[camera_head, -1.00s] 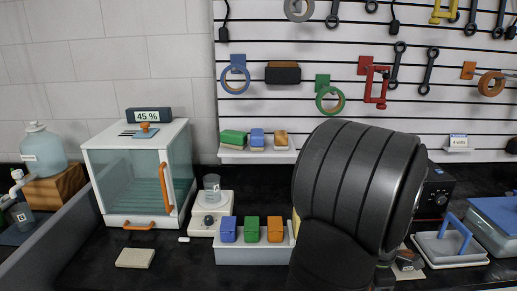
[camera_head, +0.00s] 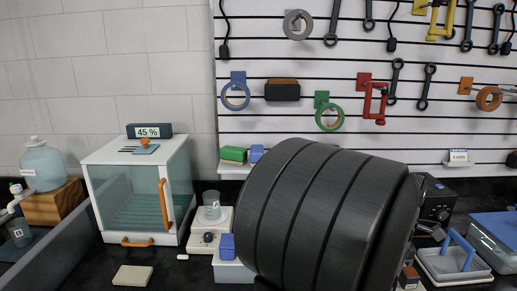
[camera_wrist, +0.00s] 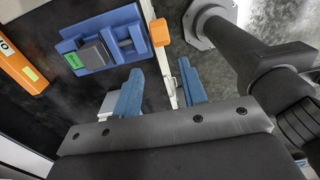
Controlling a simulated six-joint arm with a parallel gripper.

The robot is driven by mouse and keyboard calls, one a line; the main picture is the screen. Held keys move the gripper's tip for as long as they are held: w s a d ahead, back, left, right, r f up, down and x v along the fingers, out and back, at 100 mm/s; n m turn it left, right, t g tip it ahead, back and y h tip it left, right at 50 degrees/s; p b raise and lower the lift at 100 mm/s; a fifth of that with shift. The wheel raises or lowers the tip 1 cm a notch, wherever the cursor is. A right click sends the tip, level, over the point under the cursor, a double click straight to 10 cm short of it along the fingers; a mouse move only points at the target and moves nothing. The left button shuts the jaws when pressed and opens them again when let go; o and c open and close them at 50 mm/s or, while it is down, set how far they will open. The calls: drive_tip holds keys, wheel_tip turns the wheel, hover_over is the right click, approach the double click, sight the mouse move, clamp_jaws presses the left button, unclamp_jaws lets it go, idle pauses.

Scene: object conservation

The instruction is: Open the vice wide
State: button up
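The vice (camera_wrist: 88,52) appears to be the blue device at the upper left of the wrist view, with a grey block and a green patch on it. A thin pale bar with an orange end (camera_wrist: 160,32) stands at its right side and looks like its handle. My gripper (camera_wrist: 158,72) is open, its two blue-padded fingers apart. The bar passes between the fingers in the picture; I cannot tell whether either touches it. The vice's jaw gap is hard to judge. In the head view my dark arm hides the vice and my gripper.
An orange labelled object (camera_wrist: 20,62) lies left of the vice. The head view shows a glass cabinet (camera_head: 140,190), a small scale (camera_head: 208,238), a blue block (camera_head: 227,246) and a grey tray with a blue handle (camera_head: 455,262). Tools hang on the slatted wall (camera_head: 300,140).

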drive_tip(key=shift+f, duration=0.75)
drive_tip(key=shift+s+a+f, duration=0.1)
drive_tip(key=shift+f, duration=0.05)
drive_tip(key=c, duration=0.5)
drive_tip(key=s+a+f+m+y, duration=0.1)
drive_tip(key=f, duration=0.1)
drive_tip(key=s+a+f+m+y, duration=0.1)
drive_tip(key=f+y, duration=0.1)
drive_tip(key=f, duration=0.1)
drive_tip(key=s+a+f+m+y, duration=0.1)
drive_tip(key=s+f+y, duration=0.1)
drive_tip(key=f, duration=0.1)
drive_tip(key=shift+a+m+t, duration=0.3)
drive_tip(key=shift+a, duration=0.1)
clamp_jaws()
drive_tip(key=s+a+f+m+t+y, duration=0.2)
drive_tip(key=a+f+m+t+y, duration=0.3)
drive_tip(key=m, duration=0.2)
drive_tip(key=s+d+f+m+t+h, duration=0.1)
drive_tip(key=s+d+m+t+h, duration=0.15)
drive_tip(key=m+t+h, duration=0.55)
drive_tip(key=s+d+f+m+t+h, duration=0.1)
drive_tip(key=s+d+m+t+h, duration=0.2)
drive_tip(key=m, duration=0.8)
drive_tip(key=w+t+y, duration=0.1)
drive_tip(key=w, duration=0.7)
drive_tip(key=shift+a, duration=0.25)
